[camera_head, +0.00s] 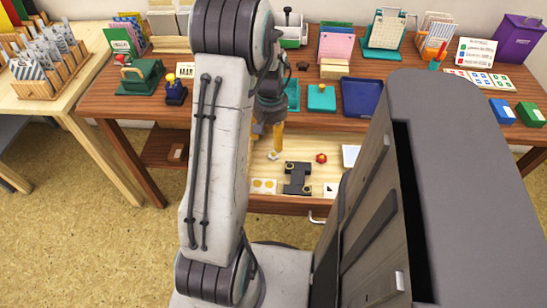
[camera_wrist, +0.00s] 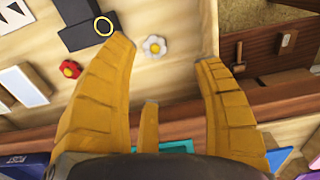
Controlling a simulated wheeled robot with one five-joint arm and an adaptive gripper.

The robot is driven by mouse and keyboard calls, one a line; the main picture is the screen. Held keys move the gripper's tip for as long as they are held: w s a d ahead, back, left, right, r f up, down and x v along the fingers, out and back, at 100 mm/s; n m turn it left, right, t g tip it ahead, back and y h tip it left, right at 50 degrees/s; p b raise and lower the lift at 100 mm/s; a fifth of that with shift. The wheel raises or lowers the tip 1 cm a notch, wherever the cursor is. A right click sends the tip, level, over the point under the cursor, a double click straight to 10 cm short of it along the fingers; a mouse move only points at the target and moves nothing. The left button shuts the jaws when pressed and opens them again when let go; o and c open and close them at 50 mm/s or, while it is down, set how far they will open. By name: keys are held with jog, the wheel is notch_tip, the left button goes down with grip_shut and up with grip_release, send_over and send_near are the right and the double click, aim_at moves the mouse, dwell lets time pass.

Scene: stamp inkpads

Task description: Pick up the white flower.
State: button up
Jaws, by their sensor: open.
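The white flower (camera_wrist: 154,45), small with a yellow centre, lies on the pale wooden floor of the open drawer (camera_head: 264,170). In the wrist view it shows between my two yellow fingertips, beyond them and nearer the left one. In the head view the white flower (camera_head: 273,156) shows just below my gripper's fingers. My gripper (camera_wrist: 166,52) is open and empty, pointing down into the drawer. In the head view the gripper (camera_head: 267,140) is partly hidden by my arm.
The wooden desk (camera_head: 330,122) above carries a teal inkpad (camera_head: 321,98) and a navy tray (camera_head: 361,97).

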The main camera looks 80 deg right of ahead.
aim_at(274, 153)
jog(key=shift+s+f, duration=0.4)
jog(key=shift+f, duration=0.25)
jog(key=shift+f+b, duration=0.65)
jog(key=shift+f, duration=2.65)
jog(key=shift+c, duration=0.3)
jog(key=c, duration=0.7)
